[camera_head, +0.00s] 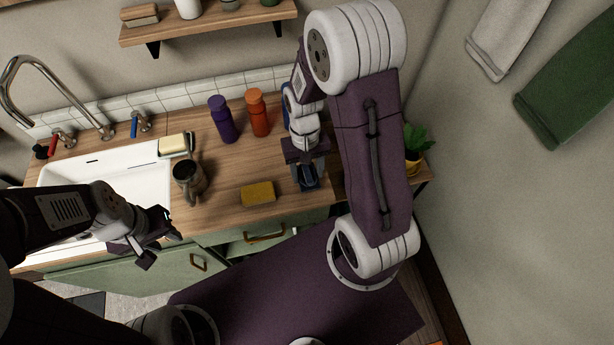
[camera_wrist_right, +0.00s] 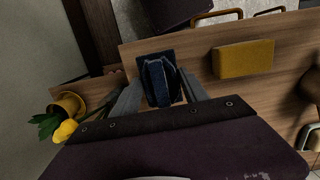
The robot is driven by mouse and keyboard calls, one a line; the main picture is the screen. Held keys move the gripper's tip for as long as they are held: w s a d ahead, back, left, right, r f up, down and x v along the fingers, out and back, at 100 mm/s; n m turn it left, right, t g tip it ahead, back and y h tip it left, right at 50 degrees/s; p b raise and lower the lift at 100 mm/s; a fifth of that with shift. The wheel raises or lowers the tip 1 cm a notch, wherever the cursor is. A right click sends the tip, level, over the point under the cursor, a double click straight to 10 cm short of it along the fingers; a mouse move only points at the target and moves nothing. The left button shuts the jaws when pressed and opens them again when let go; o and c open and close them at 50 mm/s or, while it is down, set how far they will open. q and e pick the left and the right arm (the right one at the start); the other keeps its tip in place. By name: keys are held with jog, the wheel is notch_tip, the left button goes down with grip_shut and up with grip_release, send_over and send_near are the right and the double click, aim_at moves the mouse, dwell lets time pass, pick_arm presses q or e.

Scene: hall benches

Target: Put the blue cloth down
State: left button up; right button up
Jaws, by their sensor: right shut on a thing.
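The blue cloth (camera_head: 309,180) is at the right end of the wooden counter, folded and pinched up in the middle. My right gripper (camera_head: 307,172) is shut on it from above. In the right wrist view the cloth (camera_wrist_right: 160,80) sits between the two grey fingers, with a flatter dark blue part spreading beyond them. The cloth is at or just over the counter top; I cannot tell whether it touches. My left gripper (camera_head: 160,238) is open and empty in front of the sink, its fingers apart.
A yellow sponge (camera_head: 258,194) lies left of the cloth on the counter (camera_head: 225,180). A dark mug (camera_head: 188,178), purple bottle (camera_head: 223,120) and orange bottle (camera_head: 257,113) stand further left. A yellow-potted plant (camera_head: 413,165) is at the right. The white sink (camera_head: 150,182) is at the left.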

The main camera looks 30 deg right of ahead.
aim_at(307, 178)
jog(key=shift+w+d+f, duration=0.15)
jog(key=shift+w+f, duration=0.05)
notch_tip(307, 178, down, 4)
jog(key=shift+s+r, duration=0.1)
jog(key=shift+r, duration=0.05)
jog(key=shift+f+b, duration=0.25)
jog(key=shift+b, duration=0.05)
jog(key=o, duration=1.2)
